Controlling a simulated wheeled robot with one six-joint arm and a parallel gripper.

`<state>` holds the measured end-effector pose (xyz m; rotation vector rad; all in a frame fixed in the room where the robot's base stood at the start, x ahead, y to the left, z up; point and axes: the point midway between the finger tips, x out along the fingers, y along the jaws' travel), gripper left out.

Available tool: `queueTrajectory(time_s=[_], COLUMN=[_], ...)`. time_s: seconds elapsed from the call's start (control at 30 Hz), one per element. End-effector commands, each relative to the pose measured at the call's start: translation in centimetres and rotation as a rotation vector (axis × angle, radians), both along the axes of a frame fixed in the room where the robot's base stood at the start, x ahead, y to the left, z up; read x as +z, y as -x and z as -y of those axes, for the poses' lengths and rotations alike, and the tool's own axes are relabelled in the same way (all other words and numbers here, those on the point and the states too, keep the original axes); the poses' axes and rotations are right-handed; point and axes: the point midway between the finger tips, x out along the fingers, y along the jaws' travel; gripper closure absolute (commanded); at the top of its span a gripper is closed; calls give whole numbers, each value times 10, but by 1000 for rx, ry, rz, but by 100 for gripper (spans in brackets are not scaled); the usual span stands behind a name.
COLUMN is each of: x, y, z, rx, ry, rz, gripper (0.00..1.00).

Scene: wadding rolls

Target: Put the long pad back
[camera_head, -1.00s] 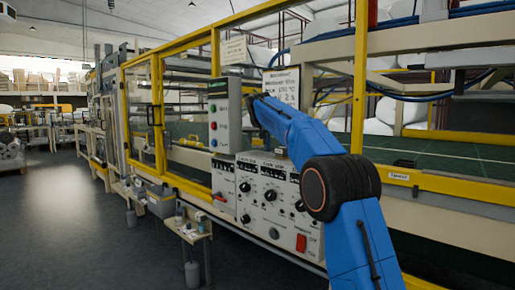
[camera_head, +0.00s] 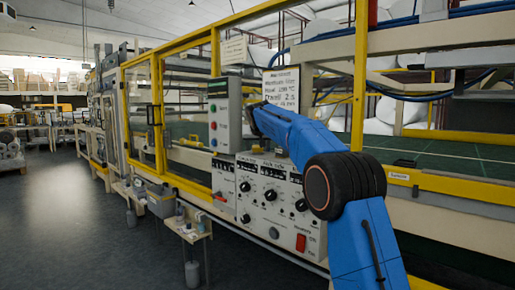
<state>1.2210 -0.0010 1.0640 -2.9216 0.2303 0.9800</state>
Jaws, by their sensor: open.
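I cannot make out a long pad in this view. A small dark flat thing (camera_head: 404,162) lies at the near edge of the green bed (camera_head: 470,158) on the right; I cannot tell what it is. My blue arm reaches up from the bottom right toward the machine's control panels. Its far end is near the upright button box, and my gripper cannot be made out there. The arm covers part of the panels behind it.
A grey button box (camera_head: 226,115) stands above a dial panel (camera_head: 262,200) with a red switch. A printed sign (camera_head: 282,88) is behind my arm. Yellow frame posts and rails run along the machine. A small shelf (camera_head: 188,228) juts out low. The floor at left (camera_head: 70,215) is clear.

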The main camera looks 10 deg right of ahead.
Motion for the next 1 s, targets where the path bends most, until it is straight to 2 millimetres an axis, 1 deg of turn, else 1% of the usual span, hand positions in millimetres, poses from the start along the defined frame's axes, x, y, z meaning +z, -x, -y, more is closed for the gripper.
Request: queueTrajectory(time_s=[0.07, 0.17, 0.27, 0.6, 0.7, 0.83, 1.0], x=[2, 8, 17, 56, 63, 70, 73], y=[1, 8, 20, 71, 81, 90, 94], z=[0, -1, -3, -11, -14, -15, -15], rx=[0, 1, 1, 1, 1, 1, 0], ry=[0, 0, 0, 0, 0, -1, 0], rz=[1, 1, 1, 2, 1, 0, -1], gripper=[39, 39, 39, 39, 39, 39, 39])
